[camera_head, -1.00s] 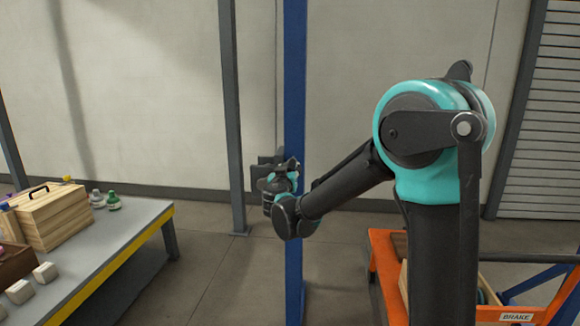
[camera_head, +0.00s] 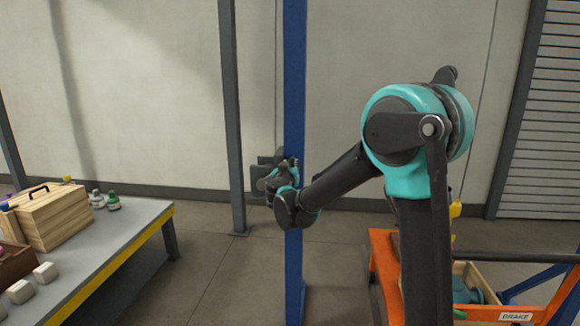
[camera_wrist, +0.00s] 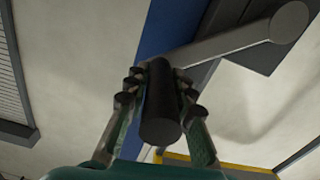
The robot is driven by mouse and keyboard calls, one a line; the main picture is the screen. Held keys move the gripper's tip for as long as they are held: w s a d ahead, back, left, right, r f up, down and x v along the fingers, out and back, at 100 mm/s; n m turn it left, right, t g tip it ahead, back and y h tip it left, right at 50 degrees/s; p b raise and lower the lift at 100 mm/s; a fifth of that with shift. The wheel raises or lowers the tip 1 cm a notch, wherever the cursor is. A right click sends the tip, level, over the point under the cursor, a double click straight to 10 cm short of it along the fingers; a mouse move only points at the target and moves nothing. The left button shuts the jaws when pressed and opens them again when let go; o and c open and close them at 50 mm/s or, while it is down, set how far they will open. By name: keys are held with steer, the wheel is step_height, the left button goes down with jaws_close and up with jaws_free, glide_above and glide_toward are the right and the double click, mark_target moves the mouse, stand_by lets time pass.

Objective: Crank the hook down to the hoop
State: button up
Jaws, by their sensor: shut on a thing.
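My gripper (camera_wrist: 160,95) is shut on the black cylindrical crank handle (camera_wrist: 161,105) in the wrist view, with fingers on both sides of it. The grey crank arm (camera_wrist: 225,45) runs from the handle to a round hub (camera_wrist: 289,22) at upper right, beside a blue post (camera_wrist: 168,28). In the head view my gripper (camera_head: 277,180) is at the blue post (camera_head: 294,90), and the handle is too small to make out. A small yellow piece (camera_head: 455,210), possibly the hook, shows right of my arm above the orange cart. I cannot identify the hoop.
The orange cart (camera_head: 383,265), with a BRAKE label, holds a wooden crate (camera_head: 489,282) with a teal object inside, partly behind my arm. A grey workbench (camera_head: 110,240) with a wooden box (camera_head: 52,215), bottles and blocks stands at left. Floor between bench and post is clear.

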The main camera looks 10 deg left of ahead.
steer(key=shift+a, duration=0.25)
jaws_close()
steer(key=a+r+n, duration=0.3)
steer(key=a+n, duration=1.3)
steer(key=a, duration=0.4)
steer(key=w+a+f+n, duration=0.1)
steer(key=a+f+n, duration=0.7)
steer(key=f, duration=0.1)
step_height(320, 180, down, 13)
steer(key=d+n, duration=0.2)
steer(key=n, duration=0.6)
steer(key=shift+d+r, duration=0.1)
